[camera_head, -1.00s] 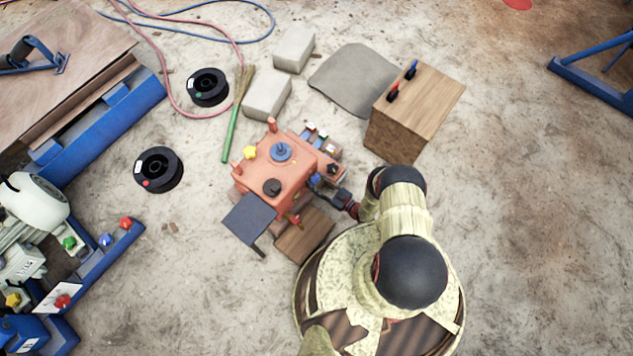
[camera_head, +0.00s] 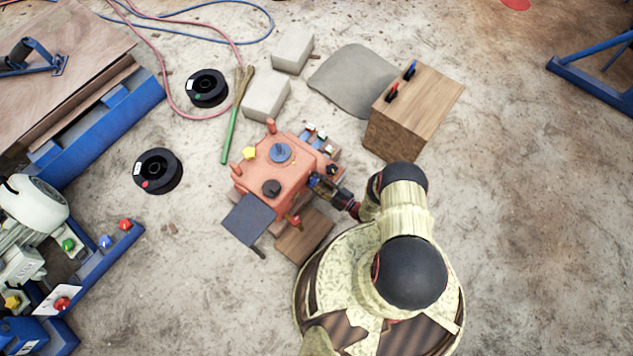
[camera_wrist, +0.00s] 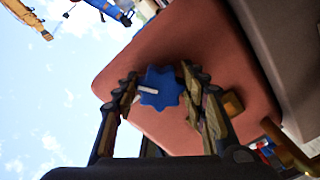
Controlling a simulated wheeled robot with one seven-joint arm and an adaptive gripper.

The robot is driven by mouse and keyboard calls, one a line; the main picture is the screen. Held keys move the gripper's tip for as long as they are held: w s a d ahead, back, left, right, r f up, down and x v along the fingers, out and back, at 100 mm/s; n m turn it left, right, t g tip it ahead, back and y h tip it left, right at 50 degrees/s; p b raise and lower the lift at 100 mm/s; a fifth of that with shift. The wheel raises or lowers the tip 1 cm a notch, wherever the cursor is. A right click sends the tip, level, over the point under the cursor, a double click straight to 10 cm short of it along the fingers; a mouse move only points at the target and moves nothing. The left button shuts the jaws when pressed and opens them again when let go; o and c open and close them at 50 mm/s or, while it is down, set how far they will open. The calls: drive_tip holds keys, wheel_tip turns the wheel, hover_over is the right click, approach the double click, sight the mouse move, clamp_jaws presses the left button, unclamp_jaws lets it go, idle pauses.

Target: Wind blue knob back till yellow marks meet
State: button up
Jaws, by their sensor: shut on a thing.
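The blue knob (camera_wrist: 160,82), star-shaped with a pale line on its face, is on the reddish side wall of the crusher (camera_wrist: 135,62). My gripper (camera_wrist: 163,102) is shut on the knob, one finger on each side. A second pale mark lies by the left finger; I cannot tell whether it lines up with the knob's line. In the head view my gripper (camera_head: 318,182) is at the right side of the orange-red crusher (camera_head: 292,176) and mostly hides the knob. Yellow marks are too small to tell there.
The crusher carries a blue disc (camera_head: 280,152), a black knob (camera_head: 271,188) and a yellow knob (camera_head: 249,153) on top. A dark tray (camera_head: 248,217) is at its front left. A wooden box (camera_head: 425,105) stands at the upper right. Open floor lies right of the box.

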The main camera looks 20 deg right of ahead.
drive_tip(key=n, duration=0.5)
drive_tip(key=shift+r+n, duration=0.1)
drive_tip(key=shift+n, duration=0.2)
drive_tip(key=n, duration=0.5)
drive_tip(key=shift+r, duration=0.15)
drive_tip(key=shift+n, duration=0.4)
drive_tip(key=o, duration=1.2)
drive_tip(key=shift+s+d, duration=0.1)
drive_tip(key=v, duration=1.1)
drive_tip(key=shift+s+d, duration=0.2)
drive_tip(key=shift+s, duration=0.1)
